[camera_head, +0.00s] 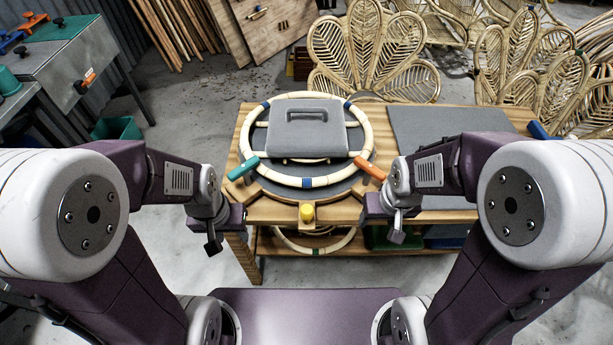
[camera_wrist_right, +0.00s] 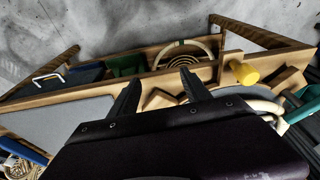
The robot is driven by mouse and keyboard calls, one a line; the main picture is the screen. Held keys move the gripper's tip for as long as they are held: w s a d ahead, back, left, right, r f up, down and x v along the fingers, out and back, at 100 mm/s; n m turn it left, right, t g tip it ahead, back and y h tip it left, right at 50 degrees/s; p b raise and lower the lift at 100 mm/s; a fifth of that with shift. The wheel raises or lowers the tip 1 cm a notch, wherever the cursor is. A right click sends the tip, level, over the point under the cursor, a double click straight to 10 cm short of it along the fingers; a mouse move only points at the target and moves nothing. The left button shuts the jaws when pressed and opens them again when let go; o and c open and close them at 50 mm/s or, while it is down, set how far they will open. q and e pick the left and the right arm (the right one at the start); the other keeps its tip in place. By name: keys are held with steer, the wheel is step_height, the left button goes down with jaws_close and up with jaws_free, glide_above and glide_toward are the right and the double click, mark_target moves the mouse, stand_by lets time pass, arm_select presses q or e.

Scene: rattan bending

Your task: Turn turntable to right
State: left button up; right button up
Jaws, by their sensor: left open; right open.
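The round grey turntable (camera_head: 262,150) lies on the wooden workbench (camera_head: 448,215). A pale rattan ring (camera_head: 262,104) with blue bands lies on it, under a grey block (camera_head: 300,135) with a handle slot. A teal handle (camera_head: 243,168) sticks out at its front left and an orange handle (camera_head: 370,168) at its front right. A yellow knob (camera_head: 307,212) is at the bench's front edge. My left gripper (camera_head: 213,238) is open, in front of and left of the teal handle. My right gripper (camera_head: 392,228) is open, in front of the orange handle; its two separated fingers (camera_wrist_right: 161,92) touch nothing visible.
A grey mat (camera_head: 450,128) covers the bench's right side. A lower shelf holds another rattan ring (camera_head: 315,248) and a green bin (camera_head: 385,238). Rattan chairs (camera_head: 375,55) stand behind. A grey metal table (camera_head: 60,75) is at the left, with open floor between.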

step_height(320, 180, up, 6)
steer(key=w+a+p, duration=0.2)
steer(key=p, duration=0.1)
steer(key=n+g+p, duration=0.1)
steer(key=n+g, duration=0.1)
steer(key=n, duration=0.3)
glide_above(307, 209)
step_height(307, 209, down, 3)
steer(key=shift+w+r, duration=0.15)
steer(key=shift+a, duration=0.2)
steer(key=shift+d, duration=0.1)
step_height(307, 209, down, 9)
steer(key=shift+d, duration=0.1)
arm_select(q)
step_height(307, 209, up, 7)
steer(key=shift+f, duration=0.15)
steer(key=shift+w, duration=0.1)
arm_select(e)
steer(key=shift+c, duration=0.4)
jaws_close()
